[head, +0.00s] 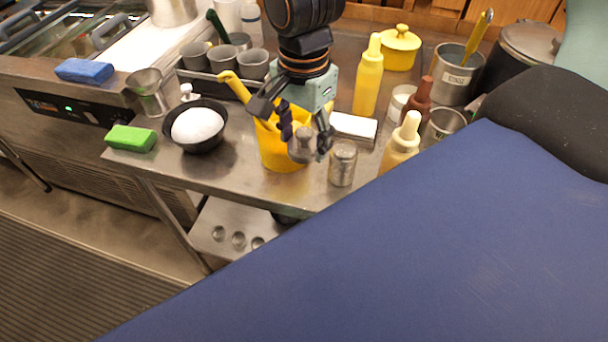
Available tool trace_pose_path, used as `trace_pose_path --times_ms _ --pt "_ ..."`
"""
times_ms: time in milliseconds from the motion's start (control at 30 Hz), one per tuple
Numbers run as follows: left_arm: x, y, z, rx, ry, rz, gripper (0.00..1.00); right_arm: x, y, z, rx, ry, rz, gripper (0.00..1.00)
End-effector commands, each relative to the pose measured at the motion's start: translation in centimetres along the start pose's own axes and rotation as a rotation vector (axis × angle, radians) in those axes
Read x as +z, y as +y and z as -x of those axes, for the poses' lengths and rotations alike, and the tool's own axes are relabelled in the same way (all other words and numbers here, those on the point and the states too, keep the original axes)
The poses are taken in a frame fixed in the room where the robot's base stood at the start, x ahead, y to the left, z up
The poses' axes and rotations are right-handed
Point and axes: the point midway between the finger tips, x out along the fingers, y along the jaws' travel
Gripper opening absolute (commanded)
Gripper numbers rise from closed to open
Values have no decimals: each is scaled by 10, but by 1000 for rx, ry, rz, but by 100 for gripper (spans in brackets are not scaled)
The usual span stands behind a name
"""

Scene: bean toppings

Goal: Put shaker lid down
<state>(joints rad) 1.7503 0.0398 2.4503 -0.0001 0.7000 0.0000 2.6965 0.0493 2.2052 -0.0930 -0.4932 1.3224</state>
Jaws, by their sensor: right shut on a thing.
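The metal shaker lid (302,150) is a small grey domed piece, held between the fingers of my right gripper (306,138). That gripper is shut on it, in front of the yellow container as seen from here. The metal shaker (343,165) stands upright on the steel table, just right of the lid. I cannot tell exactly how high the lid is above the table. The fingers hide part of the lid. My left gripper is not in view.
A yellow container (277,155) stands behind the gripper. A black bowl with a white dome (197,125) and a green sponge (131,138) are to the left. Bottles, including a yellow one (368,80), crowd the right. The steel table (225,175) is bare near its front edge.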

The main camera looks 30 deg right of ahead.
Motion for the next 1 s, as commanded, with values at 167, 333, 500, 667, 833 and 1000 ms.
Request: trace_pose_path --times_ms 167,333,500,667,833,1000 --pt "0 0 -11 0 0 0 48 0 1 -45 5 -2 1 43" --pt "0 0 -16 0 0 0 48 -1 0 -73 2 -2 2 43" --pt "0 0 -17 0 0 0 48 -2 -1 -83 0 -1 3 43" --pt "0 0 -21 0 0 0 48 -2 0 -100 3 -2 5 43" --pt "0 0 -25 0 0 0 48 -2 -1 -120 0 -1 3 43" --pt "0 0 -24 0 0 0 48 -2 -1 -119 -2 0 3 43"
